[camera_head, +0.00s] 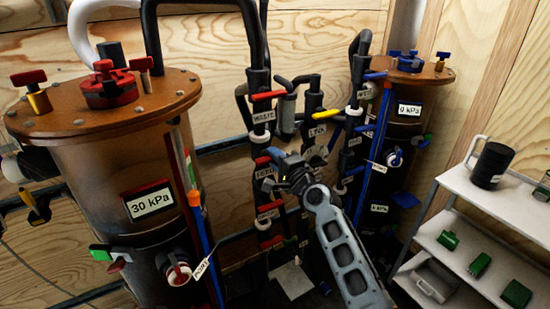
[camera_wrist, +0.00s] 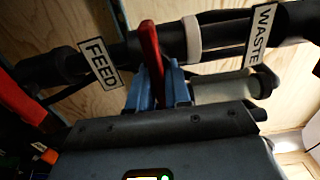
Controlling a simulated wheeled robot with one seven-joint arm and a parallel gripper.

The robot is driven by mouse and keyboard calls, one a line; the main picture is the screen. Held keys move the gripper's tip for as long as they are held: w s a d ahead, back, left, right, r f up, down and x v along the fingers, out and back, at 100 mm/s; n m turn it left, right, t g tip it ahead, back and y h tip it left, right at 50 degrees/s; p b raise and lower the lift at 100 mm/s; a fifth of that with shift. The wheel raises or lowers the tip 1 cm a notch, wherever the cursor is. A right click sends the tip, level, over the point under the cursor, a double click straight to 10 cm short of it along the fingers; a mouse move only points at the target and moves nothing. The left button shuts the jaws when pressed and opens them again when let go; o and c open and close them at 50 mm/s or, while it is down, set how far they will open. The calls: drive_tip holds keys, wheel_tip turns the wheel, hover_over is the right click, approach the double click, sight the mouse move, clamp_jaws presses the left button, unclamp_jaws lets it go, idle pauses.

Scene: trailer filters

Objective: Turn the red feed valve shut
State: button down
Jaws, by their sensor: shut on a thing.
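The red feed valve handle (camera_wrist: 151,50) stands across the dark pipe, just beside the white FEED tag (camera_wrist: 99,62) in the wrist view. My gripper (camera_wrist: 160,88) is shut on this handle, with a blue fingertip on each side of it. The handle's lower part is hidden between the fingers. In the head view my gripper (camera_head: 278,160) reaches the middle pipe stack from the right, next to the FEED tag (camera_head: 264,172). The handle's red end (camera_head: 262,162) shows just left of the fingertips.
Another red handle (camera_head: 268,95) sits above, by the WASTE tag (camera_head: 263,117). A yellow handle (camera_head: 326,113) and blue-handled pipes crowd close on the right. A tank (camera_head: 95,170) reading 30 kPa stands left; another tank (camera_head: 408,82) reading 0 kPa stands right, near a white shelf (camera_head: 512,188).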

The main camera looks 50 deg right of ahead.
drive_tip(key=shift+f, duration=0.1)
drive_tip(key=c, duration=1.2)
unclamp_jaws()
drive_tip(key=shift+o, duration=0.2)
drive_tip(key=shift+s, duration=0.1)
drive_tip(key=v, duration=0.7)
drive_tip(key=shift+s, duration=0.3)
drive_tip(key=shift+a, duration=0.1)
